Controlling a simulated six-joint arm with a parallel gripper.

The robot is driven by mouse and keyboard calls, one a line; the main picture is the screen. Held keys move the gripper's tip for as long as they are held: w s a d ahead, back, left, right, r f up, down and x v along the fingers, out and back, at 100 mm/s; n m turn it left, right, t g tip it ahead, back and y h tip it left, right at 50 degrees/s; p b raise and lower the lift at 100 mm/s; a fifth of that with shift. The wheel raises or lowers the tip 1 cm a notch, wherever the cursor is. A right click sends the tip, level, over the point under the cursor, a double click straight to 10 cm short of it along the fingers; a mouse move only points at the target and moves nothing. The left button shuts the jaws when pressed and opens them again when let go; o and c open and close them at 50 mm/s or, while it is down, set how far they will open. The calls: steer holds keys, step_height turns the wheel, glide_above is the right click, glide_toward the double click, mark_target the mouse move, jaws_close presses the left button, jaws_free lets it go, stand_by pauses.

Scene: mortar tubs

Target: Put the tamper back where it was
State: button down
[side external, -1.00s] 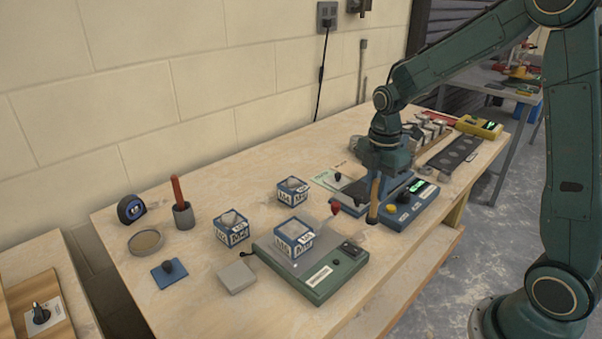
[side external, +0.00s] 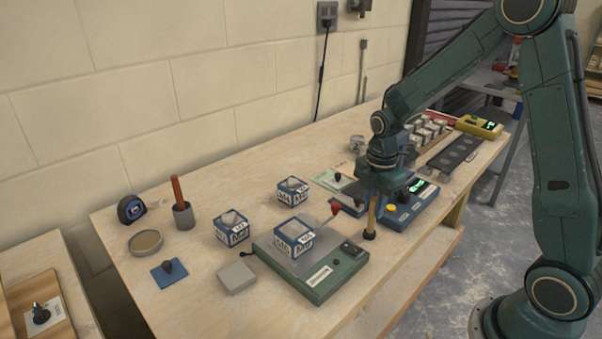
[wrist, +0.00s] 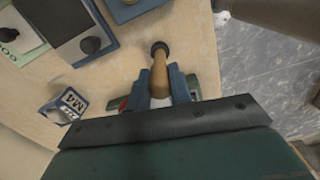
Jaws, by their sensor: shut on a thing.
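My gripper (side external: 374,192) is shut on the tamper (side external: 371,217), which has a tan wooden handle and a dark round foot. The tamper hangs upright, foot down, over the bench's front part, between the green machine and the blue scale. I cannot tell whether its foot touches the bench. In the wrist view the tamper (wrist: 159,75) sits between the fingers (wrist: 160,88), its dark end pointing away from the gripper.
The green machine (side external: 318,278) with a red-knobbed lever is left of the tamper. The blue scale (side external: 411,207) is behind right. Several blue-labelled tubs (side external: 232,228), a grey cup with a red-handled tool (side external: 183,214) and a tape measure (side external: 131,208) stand left. The bench's front edge is close.

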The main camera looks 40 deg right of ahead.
steer(key=shift+f, duration=0.1)
steer(key=c, duration=1.3)
jaws_free()
steer(key=shift+o, duration=0.2)
step_height(320, 180, up, 12)
